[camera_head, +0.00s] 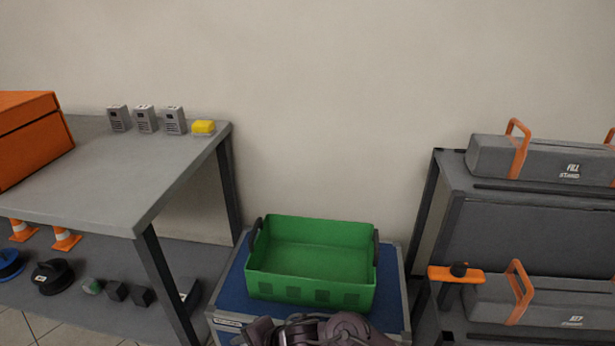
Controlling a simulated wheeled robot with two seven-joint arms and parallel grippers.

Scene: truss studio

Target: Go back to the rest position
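Dark rounded parts of my two arms show at the bottom middle edge, just in front of the green crate. The left gripper (265,331) seems to be among the parts on the left, and the right gripper (345,330) among those on the right. They overlap and are cut off by the frame, so I cannot make out the fingertips or any gap between them. I see no object held. The green crate (312,292) is empty, with dark handles at its two sides.
The crate stands on a blue-topped case (232,297). At left, a grey table (120,190) bears an orange box (30,140), several small grey devices and a yellow item (203,127); cones sit on its lower shelf. At right, a rack (530,236) holds grey cases with orange handles.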

